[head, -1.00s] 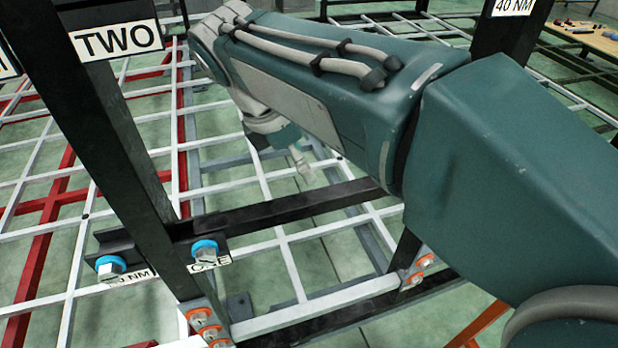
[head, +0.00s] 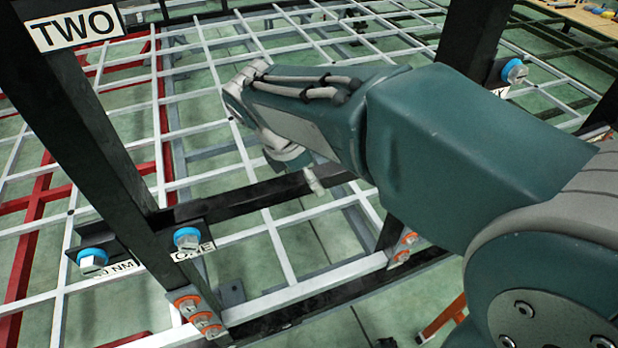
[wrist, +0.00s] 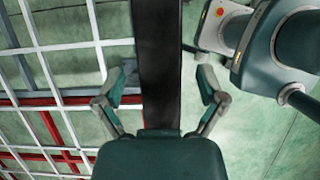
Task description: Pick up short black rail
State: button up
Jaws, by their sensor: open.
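A short black rail (head: 240,200) spans between the two black uprights in the head view, above the white grid. In the wrist view the black rail (wrist: 160,45) runs straight up the middle, lined up between my fingers, and passes out of sight behind my gripper's body. My gripper (wrist: 160,82) is open, with one finger on each side of the rail and a visible gap to each. Its depth relative to the rail is hard to tell. In the head view one fingertip of my gripper (head: 314,182) overlaps the rail; my arm hides the rest.
A black upright with a "TWO" label (head: 73,29) stands at the left. Blue-ringed bolts (head: 187,238) and orange-ringed bolts (head: 186,304) sit near its base. Another black upright (head: 470,45) is behind my arm. White and red grid bars cover the floor area beyond.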

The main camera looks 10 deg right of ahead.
jog(key=shift+a, duration=0.25)
grip_shut()
